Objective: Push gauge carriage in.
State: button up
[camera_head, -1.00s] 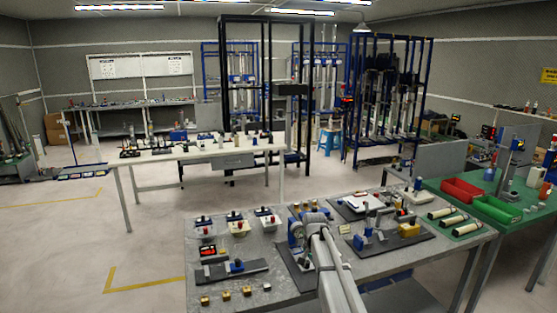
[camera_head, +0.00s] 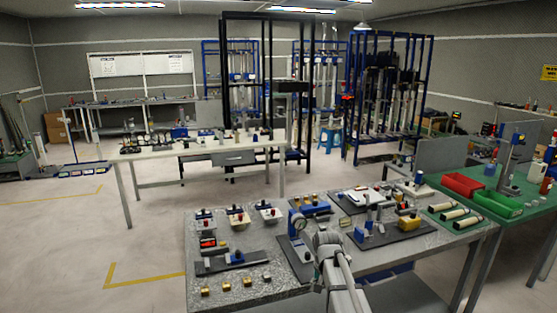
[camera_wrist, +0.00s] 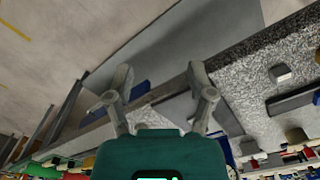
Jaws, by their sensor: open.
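A dial gauge (camera_head: 297,222) with a round face and blue mount stands on a dark base plate (camera_head: 291,252) on the speckled table; I take it to be the gauge carriage. My arm reaches up from the bottom of the head view and ends just right of the gauge, apart from it in the picture. Its fingertips are hidden there.
A dark plate with a blue block (camera_head: 236,258) lies left of the gauge, with several small brass blocks in front. A yellow block (camera_head: 409,222) on another fixture stands to the right. Red (camera_head: 462,185) and green bins sit on the green table. Floor at left is clear.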

jog(key=s+d+f+n+b, duration=0.1)
jog(key=s+f+b, duration=0.1)
jog(key=s, duration=0.7)
jog(key=s+d+f+n+b, duration=0.1)
jog(key=s+f+n+b, duration=0.1)
jog(key=s, duration=0.7)
jog(key=shift+d+f+b, duration=0.3)
jog(key=shift+f+b, duration=0.2)
jog(key=shift+f, duration=0.35)
dwell(0.5)
